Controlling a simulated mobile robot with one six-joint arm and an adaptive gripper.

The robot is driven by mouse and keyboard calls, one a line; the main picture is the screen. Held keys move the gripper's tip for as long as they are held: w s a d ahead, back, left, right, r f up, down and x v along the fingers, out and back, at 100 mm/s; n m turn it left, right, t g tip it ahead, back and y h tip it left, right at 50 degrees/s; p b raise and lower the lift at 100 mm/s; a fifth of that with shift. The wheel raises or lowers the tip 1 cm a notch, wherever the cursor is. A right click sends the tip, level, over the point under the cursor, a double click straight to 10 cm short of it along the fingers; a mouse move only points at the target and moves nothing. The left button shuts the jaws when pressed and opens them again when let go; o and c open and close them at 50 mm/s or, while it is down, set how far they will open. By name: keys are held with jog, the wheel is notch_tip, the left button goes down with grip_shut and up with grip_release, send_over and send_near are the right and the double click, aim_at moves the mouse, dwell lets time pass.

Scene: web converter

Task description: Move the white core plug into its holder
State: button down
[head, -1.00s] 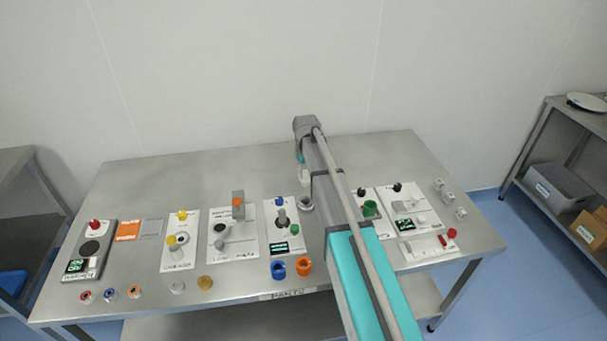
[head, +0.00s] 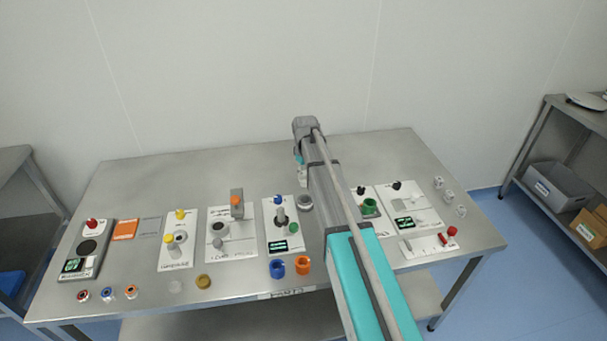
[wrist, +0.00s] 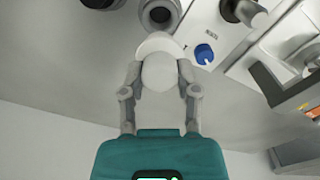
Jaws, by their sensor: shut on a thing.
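My gripper (wrist: 160,85) is shut on the white core plug (wrist: 158,48), a pale piece with a wide round end pointing away from the palm. In the head view my gripper (head: 300,170) is at the back of the table, partly behind my own arm, with only a bit of the white plug showing. A grey ring-shaped piece (head: 305,202) stands on the table just in front of it. The ring also shows just beyond the plug in the wrist view (wrist: 160,12). I cannot tell for sure which piece is the plug's holder.
A white panel with a blue knob (wrist: 203,54) and an upright post lies close beside the plug. A panel with a grey block (head: 237,203) stands farther left. My arm covers part of the right panels. The back left of the table is clear.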

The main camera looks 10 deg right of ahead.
aim_at(305, 185)
jog(key=shift+f+b, duration=2.8)
dwell(0.5)
jog(key=shift+f+b, duration=2.2)
dwell(1.2)
jog(key=shift+c, duration=1.3)
grip_release()
jog(key=shift+r, duration=0.25)
